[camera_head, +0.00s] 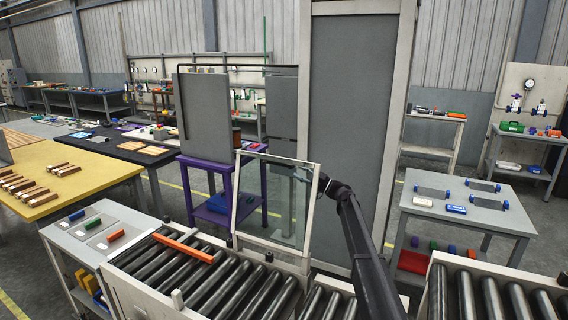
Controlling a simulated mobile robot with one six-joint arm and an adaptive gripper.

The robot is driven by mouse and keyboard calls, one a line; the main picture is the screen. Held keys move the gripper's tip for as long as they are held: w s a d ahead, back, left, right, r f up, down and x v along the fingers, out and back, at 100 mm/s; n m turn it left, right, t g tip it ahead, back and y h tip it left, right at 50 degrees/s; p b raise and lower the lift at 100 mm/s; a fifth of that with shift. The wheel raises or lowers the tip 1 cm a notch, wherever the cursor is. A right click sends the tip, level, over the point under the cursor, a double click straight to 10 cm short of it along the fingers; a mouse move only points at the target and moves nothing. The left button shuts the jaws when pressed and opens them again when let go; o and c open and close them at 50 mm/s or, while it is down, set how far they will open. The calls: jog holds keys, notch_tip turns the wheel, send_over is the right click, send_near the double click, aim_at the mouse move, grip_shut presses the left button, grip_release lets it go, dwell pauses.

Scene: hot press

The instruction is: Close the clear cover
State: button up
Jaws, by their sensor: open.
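The clear cover (268,205) is a see-through panel in a pale frame. It stands raised and slightly tilted at the far side of the roller conveyor (215,275). My arm reaches up from the bottom right. My gripper (308,174) is at the upper right corner of the cover, by the frame's top edge. It looks open and small in the view. I cannot tell whether it touches the frame. An orange bar (183,248) lies across the rollers to the left of the cover.
A grey press column (352,120) stands behind the cover. A side table (95,235) with coloured blocks is at the left, and a grey table (465,205) with small parts at the right. A second roller section (490,300) is at the bottom right.

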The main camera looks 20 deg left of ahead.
aim_at(286, 165)
jog(key=shift+p+x, duration=0.9)
jog(key=shift+x, duration=2.25)
jog(key=shift+c, duration=0.2)
